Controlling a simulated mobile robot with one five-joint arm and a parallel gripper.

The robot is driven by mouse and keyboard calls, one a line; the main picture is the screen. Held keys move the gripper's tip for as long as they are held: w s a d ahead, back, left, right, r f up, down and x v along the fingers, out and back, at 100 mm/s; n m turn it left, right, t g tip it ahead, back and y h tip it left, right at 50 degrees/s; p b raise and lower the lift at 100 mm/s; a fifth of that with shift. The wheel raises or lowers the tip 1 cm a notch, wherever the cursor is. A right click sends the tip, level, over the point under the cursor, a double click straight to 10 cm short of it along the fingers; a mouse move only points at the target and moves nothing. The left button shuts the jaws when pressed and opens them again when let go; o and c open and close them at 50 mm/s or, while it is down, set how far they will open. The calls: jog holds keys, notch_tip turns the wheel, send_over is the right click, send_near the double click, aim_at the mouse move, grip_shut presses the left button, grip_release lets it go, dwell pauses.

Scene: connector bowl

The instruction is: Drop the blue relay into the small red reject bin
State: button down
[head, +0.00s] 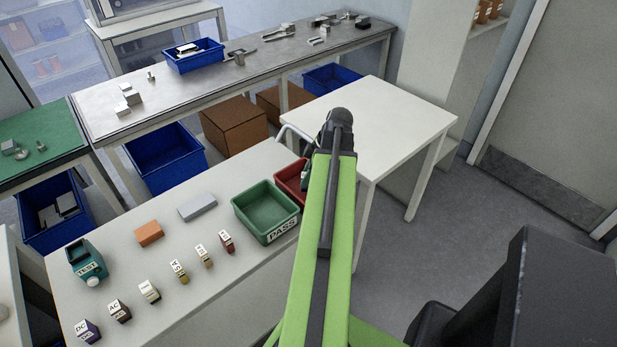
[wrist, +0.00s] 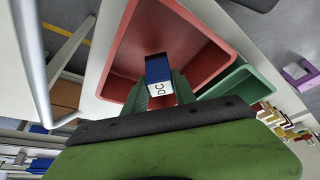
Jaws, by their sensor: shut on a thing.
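The blue relay (wrist: 158,69) is a small box with a white end marked "DC". My gripper (wrist: 159,95) is shut on it, with a green finger on each side. In the wrist view the relay shows against the inside of the red reject bin (wrist: 200,42), within its rim. Its height above the bin floor is hard to tell. In the head view the red bin (head: 289,182) is partly hidden behind my arm. My gripper (head: 306,172) shows only in part there, and the relay is hidden.
The green PASS bin (head: 262,208) stands right beside the red bin, and also shows in the wrist view (wrist: 246,84). Several small labelled boxes, a teal tester (head: 86,258), an orange block (head: 149,234) and a grey block (head: 197,207) lie on the bench. A bare white table (head: 390,120) stands behind.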

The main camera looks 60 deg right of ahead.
jog(key=shift+f+b, duration=0.6)
jog(key=shift+f, duration=0.05)
jog(key=c, duration=1)
grip_release()
jog(key=shift+r, duration=0.1)
jog(key=shift+r+p, duration=0.5)
jog(key=shift+p, duration=0.1)
jog(key=p+v, duration=1.1)
jog(key=v, duration=0.1)
